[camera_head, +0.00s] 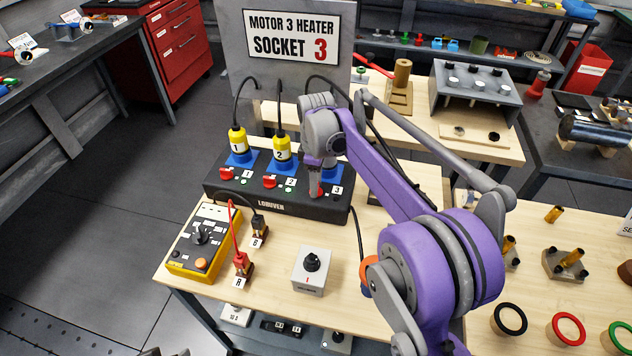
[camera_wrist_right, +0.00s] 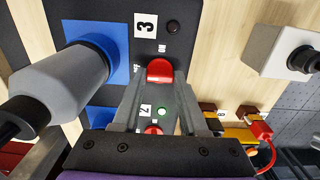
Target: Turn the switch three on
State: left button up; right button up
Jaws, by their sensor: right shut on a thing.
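The black switch box (camera_head: 275,204) carries three numbered stations, each with a red rotary switch. Switch three (camera_head: 320,192) is at the right end, mostly covered by my right gripper (camera_head: 316,188). In the right wrist view the red knob of switch three (camera_wrist_right: 160,70) sits between the fingertips of my right gripper (camera_wrist_right: 159,88), which is shut on it. The small lamp beside the number 3 (camera_wrist_right: 172,27) is dark. The lamp at station 2 (camera_wrist_right: 161,111) is green. Switch one (camera_head: 227,173) and switch two (camera_head: 270,181) are uncovered. My left gripper is out of view.
Yellow plugs 1 (camera_head: 237,142) and 2 (camera_head: 282,149) stand in blue sockets behind the switches. A grey plug (camera_wrist_right: 60,85) is in the third socket. A yellow meter (camera_head: 202,240) and a grey knob box (camera_head: 312,270) stand in front. A sign (camera_head: 291,35) stands behind.

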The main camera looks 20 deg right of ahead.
jog(key=shift+m, duration=0.3)
grip_shut()
jog(key=m, duration=0.3)
jog(key=shift+m, duration=0.3)
jog(key=m, duration=0.4)
jog(key=shift+m, duration=0.3)
jog(key=m, duration=0.4)
jog(key=shift+m, duration=2.5)
jog(key=o, duration=1.1)
grip_release()
jog(key=shift+o, duration=0.2)
